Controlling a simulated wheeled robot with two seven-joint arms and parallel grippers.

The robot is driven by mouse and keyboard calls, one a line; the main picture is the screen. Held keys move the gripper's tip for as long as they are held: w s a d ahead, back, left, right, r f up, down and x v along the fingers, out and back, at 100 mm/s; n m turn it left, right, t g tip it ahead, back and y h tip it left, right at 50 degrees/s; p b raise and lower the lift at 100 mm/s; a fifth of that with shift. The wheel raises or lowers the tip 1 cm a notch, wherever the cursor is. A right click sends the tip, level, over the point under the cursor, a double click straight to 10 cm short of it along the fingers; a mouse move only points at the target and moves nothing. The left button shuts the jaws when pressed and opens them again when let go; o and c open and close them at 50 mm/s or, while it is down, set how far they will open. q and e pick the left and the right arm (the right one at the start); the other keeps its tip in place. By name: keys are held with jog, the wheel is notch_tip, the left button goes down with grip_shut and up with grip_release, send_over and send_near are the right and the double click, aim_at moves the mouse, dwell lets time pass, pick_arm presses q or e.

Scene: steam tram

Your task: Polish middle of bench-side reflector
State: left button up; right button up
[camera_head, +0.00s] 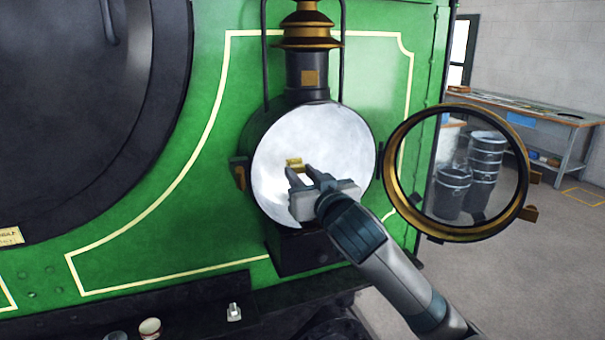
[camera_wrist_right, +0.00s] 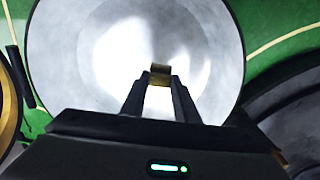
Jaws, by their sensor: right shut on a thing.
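The bench-side reflector (camera_head: 290,135) is a round silvery-white dish inside a black lamp housing on the green tram front. It fills much of the right wrist view (camera_wrist_right: 90,50), with cloudy grey and bright patches. My right gripper (camera_head: 300,172) is in front of the dish near its middle. It is shut on a small yellow-brown pad (camera_head: 294,162), which also shows between the fingertips in the right wrist view (camera_wrist_right: 160,70). The pad is at or very near the reflector's surface; I cannot tell if they touch. My left gripper is not in view.
The lamp's brass-rimmed glass door (camera_head: 395,190) hangs open to the right, close to my right arm. A lamp chimney (camera_head: 307,70) rises above. Small cups (camera_head: 149,327) stand on the ledge below. A workbench (camera_head: 540,112) and metal bins (camera_head: 485,165) are behind right.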

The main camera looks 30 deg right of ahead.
jog(key=shift+p+v, duration=0.3)
jog(key=shift+v, duration=1.2)
